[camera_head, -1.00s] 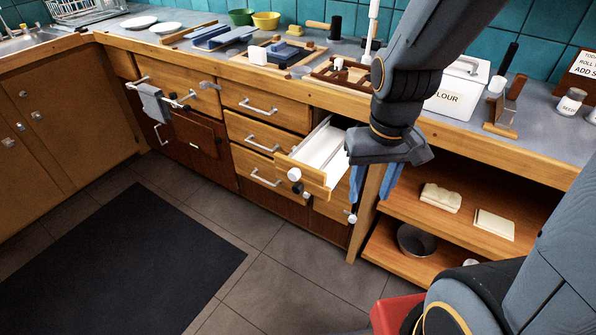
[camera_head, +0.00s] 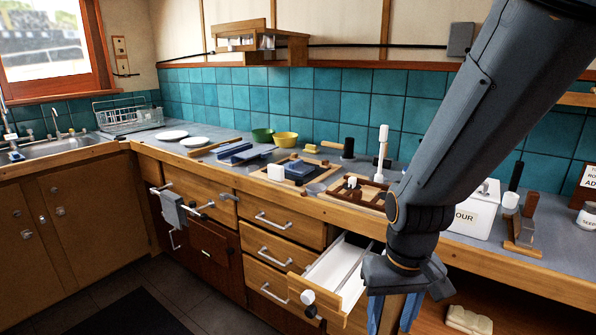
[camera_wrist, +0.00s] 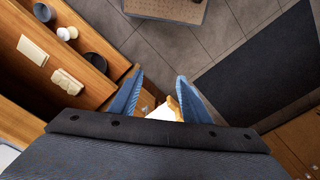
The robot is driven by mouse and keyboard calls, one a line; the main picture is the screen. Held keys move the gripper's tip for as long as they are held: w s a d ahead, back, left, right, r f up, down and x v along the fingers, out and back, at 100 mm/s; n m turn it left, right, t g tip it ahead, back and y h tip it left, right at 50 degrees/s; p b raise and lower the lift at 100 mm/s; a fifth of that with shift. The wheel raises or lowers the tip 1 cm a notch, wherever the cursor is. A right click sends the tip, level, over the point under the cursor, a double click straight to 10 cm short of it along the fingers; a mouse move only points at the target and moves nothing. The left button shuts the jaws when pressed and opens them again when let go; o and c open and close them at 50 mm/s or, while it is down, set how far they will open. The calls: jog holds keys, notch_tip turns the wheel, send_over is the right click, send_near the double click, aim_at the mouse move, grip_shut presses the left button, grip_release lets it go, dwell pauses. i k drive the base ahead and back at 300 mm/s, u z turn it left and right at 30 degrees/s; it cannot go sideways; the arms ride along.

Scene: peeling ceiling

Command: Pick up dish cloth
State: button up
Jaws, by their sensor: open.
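A grey-blue dish cloth (camera_head: 173,210) hangs over a bar handle (camera_head: 190,209) on the cabinet front at the left of the head view. My gripper (camera_head: 394,314) is far to its right, in front of the open drawer's right side and below the counter edge. In the wrist view my gripper (camera_wrist: 158,88) points its two blue fingers apart, with nothing held between them. The cloth does not show in the wrist view. Folded blue items (camera_head: 240,153) lie on the counter, and I cannot tell whether they are cloth.
An open drawer (camera_head: 335,270) juts out beside my gripper. Shelves at the left of the wrist view hold a dark bowl (camera_wrist: 96,62) and a pale block (camera_wrist: 67,81). A dark mat (camera_head: 125,318) lies on the floor, which is clear in front of the hanging cloth.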

aim_at(297, 168)
jog(key=u, duration=1.5)
jog(key=i, duration=2.6)
jog(key=z, duration=2.75)
